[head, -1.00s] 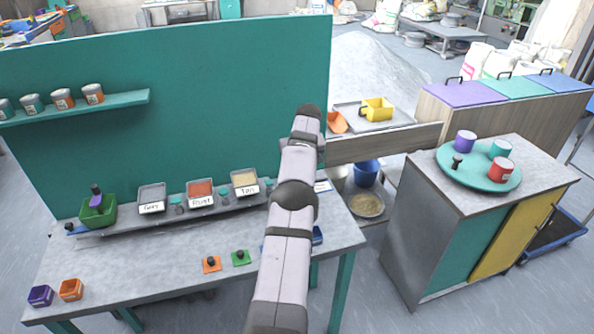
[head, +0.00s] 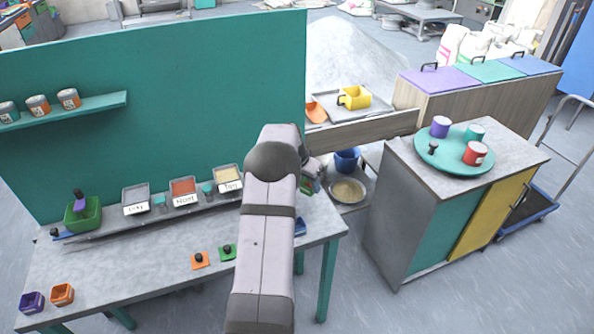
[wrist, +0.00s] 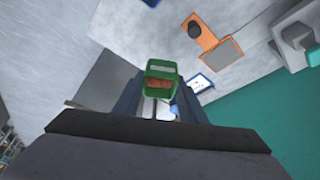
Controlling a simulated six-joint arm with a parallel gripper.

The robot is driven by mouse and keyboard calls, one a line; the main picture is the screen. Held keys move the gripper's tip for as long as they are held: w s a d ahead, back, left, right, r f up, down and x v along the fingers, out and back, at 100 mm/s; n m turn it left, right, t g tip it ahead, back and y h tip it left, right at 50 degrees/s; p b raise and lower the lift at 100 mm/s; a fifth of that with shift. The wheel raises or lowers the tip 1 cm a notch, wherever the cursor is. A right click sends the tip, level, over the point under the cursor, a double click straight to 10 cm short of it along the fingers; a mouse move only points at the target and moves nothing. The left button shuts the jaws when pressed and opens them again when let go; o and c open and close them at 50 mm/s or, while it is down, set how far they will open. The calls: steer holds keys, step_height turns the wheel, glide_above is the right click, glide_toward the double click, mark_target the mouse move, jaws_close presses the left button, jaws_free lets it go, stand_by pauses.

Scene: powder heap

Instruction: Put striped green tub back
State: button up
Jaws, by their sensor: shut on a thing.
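My gripper (wrist: 160,102) is shut on the green tub (wrist: 161,67), which shows between the fingers in the wrist view. A pale stripe crosses the tub, and reddish-brown matter shows at it. In the head view my arm hides the gripper; a small bit of green and red (head: 308,186) shows just right of the arm, near the bench's back right end, and is likely the tub. A green square with a dark knob (head: 227,251) lies on the bench (head: 130,275), beside a similar orange square (head: 199,260).
Labelled trays (head: 183,192) and a green bin (head: 83,212) line the bench's back. Purple (head: 31,302) and orange (head: 62,294) tubs stand front left. The teal panel (head: 190,90) rises behind. At right, a cabinet (head: 400,215) carries a round teal tray (head: 428,160) with cups.

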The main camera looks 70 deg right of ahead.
steer(key=s+a+m+g+y+p, duration=0.1)
steer(key=s+a+m+g+p, duration=0.1)
steer(key=s+a+m, duration=0.2)
steer(key=s+m, duration=0.2)
steer(key=s, duration=0.1)
steer(key=shift+a+f, duration=0.15)
steer(key=shift+a, duration=0.2)
steer(key=shift+w+f, duration=0.1)
steer(key=shift+f+b, duration=1.2)
steer(key=shift+f, duration=1.3)
steer(key=shift+f+b, duration=0.65)
steer(key=shift+b, duration=0.1)
steer(key=shift+f+b, duration=0.55)
steer(key=shift+b, duration=0.75)
steer(key=o, duration=1.7)
steer(key=shift+c, duration=0.2)
